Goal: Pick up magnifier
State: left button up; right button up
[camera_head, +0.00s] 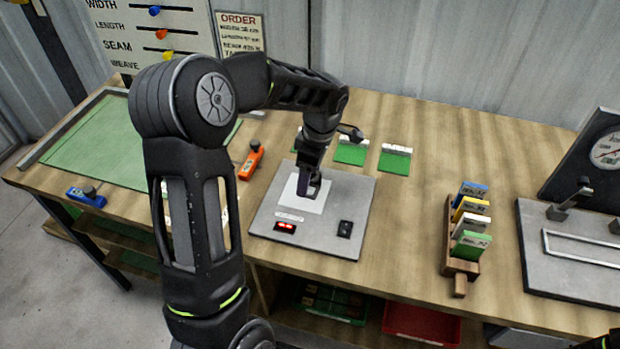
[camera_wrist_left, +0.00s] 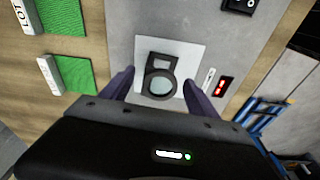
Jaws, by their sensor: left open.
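The magnifier (camera_wrist_left: 159,66) is a small dark frame with a round lens. In the left wrist view it lies on a white square pad (camera_wrist_left: 184,54) set in a grey panel. My left gripper (camera_wrist_left: 158,85) is open, with one finger on each side of the magnifier's lens end. I cannot tell whether the fingers touch it. In the head view my left gripper (camera_head: 308,190) points down over the white pad, and the magnifier cannot be made out behind it. My right gripper is not in view.
The grey panel (camera_head: 345,215) has a red display (camera_head: 285,227) and a black switch (camera_head: 345,229). Green swatches (camera_head: 350,153) lie behind it. An orange tool (camera_head: 251,162) lies to its left. A wooden card rack (camera_head: 458,262) stands to the right, with clear table between.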

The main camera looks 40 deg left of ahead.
pick_arm(q)
jog(key=c, duration=1.5)
jog(key=shift+o, duration=0.2)
jog(key=shift+r, duration=0.1)
notch_tip(320, 180, up, 10)
jog(key=shift+f+b, duration=0.1)
jog(key=shift+b, duration=0.7)
